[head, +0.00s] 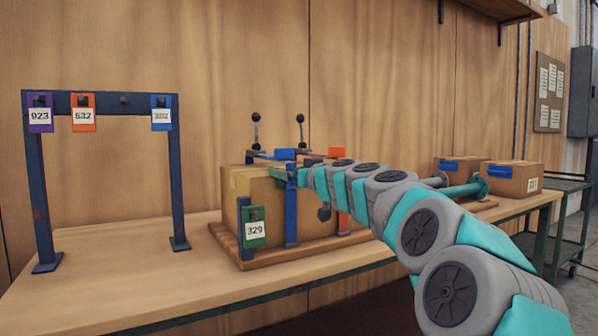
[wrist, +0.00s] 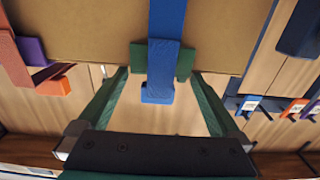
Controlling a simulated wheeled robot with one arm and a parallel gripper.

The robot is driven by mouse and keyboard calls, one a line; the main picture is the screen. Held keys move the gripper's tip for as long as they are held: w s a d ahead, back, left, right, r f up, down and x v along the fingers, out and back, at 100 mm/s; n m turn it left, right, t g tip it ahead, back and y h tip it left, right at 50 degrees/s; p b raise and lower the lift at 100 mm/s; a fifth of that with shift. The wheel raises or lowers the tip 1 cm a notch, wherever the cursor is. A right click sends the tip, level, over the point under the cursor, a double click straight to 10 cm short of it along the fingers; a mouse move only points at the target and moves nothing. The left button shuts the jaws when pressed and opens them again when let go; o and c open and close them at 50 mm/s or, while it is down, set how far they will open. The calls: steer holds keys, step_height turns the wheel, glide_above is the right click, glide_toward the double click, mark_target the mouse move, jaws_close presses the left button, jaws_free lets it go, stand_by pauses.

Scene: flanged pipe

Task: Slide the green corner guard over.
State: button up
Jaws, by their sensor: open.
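The green corner guard (wrist: 186,62) sits at the edge of the cardboard box (wrist: 90,30), under a blue strap (wrist: 164,62); its two ends show on either side of the strap in the wrist view. In the head view the guard (head: 277,172) is a small green patch at the box's top edge, partly hidden by my arm. My gripper (wrist: 161,76) is open, one green finger on each side of the guard and strap. Small gaps seem to remain between the fingertips and the guard. In the head view my gripper (head: 293,177) is at the box's top edge.
The box stands on a wooden pallet (head: 245,258) on the workbench (head: 110,285), with a green 329 tag (head: 254,228) on its front. A blue rack (head: 105,102) with hanging tags stands left. Upright levers (head: 301,130) rise behind the box. Smaller boxes (head: 515,180) stand right.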

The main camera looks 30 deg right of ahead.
steer(key=shift+w, duration=1.4)
steer(key=shift+a, duration=0.1)
steer(key=c, duration=1.1)
